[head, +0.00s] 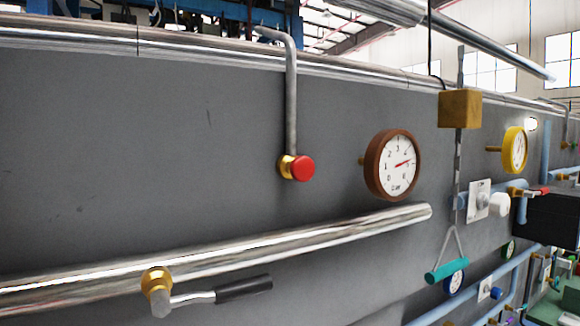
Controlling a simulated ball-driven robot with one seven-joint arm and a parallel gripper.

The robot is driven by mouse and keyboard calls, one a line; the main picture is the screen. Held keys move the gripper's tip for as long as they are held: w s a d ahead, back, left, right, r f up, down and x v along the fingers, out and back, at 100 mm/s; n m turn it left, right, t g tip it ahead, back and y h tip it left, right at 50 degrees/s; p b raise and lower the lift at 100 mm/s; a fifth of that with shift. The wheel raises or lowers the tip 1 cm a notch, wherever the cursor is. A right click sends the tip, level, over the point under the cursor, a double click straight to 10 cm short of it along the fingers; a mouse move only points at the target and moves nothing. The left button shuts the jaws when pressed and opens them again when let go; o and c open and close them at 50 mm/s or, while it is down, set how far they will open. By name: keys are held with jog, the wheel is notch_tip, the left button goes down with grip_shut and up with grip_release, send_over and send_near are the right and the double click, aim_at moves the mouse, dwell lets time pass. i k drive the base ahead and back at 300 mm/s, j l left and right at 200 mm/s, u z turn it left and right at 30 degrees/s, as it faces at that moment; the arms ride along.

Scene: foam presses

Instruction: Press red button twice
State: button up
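The red button (303,168) is a round red cap on a brass collar (287,166). It sits at the lower end of a bent grey pipe (291,100) on the dark grey wall, near the middle of the head view. Nothing covers the button, and nothing touches it in this view. My gripper is not in the picture, so its place relative to the button cannot be told.
A brown-rimmed gauge (392,165) is right of the button. Below runs a thick metal pipe (220,248) with a black-handled lever (243,289). A teal pull handle (446,271) hangs from a yellowish box (460,109). The wall (150,150) left of the button is bare.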

aim_at(302, 168)
jog(key=i+j+z, duration=0.1)
jog(key=i+z, duration=0.25)
jog(key=i+j+z, duration=0.2)
jog(key=i+z, duration=0.15)
